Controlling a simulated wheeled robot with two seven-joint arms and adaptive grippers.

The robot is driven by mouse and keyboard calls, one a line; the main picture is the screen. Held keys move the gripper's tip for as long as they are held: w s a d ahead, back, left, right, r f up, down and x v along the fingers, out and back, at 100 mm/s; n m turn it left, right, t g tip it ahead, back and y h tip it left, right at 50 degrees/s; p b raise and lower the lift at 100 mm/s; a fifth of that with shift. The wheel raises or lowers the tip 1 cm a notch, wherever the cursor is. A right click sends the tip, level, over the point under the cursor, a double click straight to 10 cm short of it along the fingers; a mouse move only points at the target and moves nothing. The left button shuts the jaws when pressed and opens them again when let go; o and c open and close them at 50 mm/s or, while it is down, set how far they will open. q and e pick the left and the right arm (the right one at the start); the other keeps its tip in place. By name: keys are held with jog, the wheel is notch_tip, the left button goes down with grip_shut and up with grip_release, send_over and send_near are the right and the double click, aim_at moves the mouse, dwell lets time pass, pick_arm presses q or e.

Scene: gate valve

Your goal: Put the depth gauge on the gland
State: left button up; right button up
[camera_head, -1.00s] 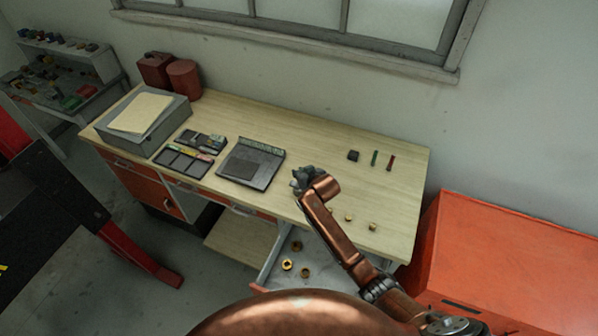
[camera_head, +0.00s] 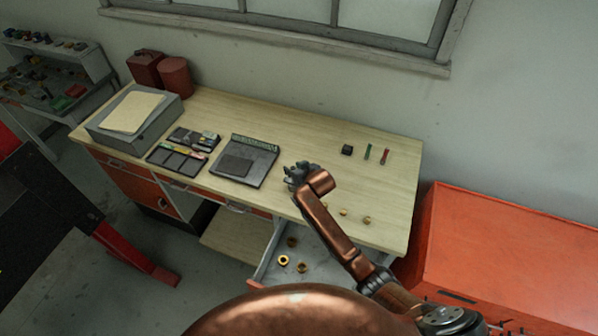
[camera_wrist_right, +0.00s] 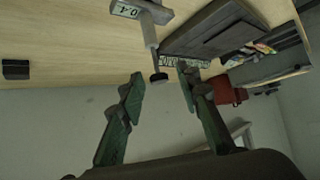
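In the right wrist view, the depth gauge has a small display reading 0.4 (camera_wrist_right: 125,10), a thin rod and a dark round end (camera_wrist_right: 159,76). My right gripper (camera_wrist_right: 160,82) is open, its two green-padded fingers apart on either side of the rod's dark end, with visible gaps. In the head view my right gripper (camera_head: 297,176) is over the bench's front part, right of the dark grey case, and the gauge is hidden there. I cannot tell which part is the gland; brass pieces lie on the bench (camera_head: 367,220) and in the drawer (camera_head: 284,260). My left gripper is out of view.
The bench (camera_head: 300,125) carries the dark grey case (camera_head: 245,160), a black block (camera_head: 347,150), a green tool (camera_head: 367,152), a red tool (camera_head: 385,156) and a grey box (camera_head: 160,118). The open drawer (camera_head: 325,268) lies below my right arm. An orange cabinet (camera_head: 500,245) stands right.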

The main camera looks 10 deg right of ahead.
jog(key=b+v, duration=0.1)
jog(key=v, duration=1)
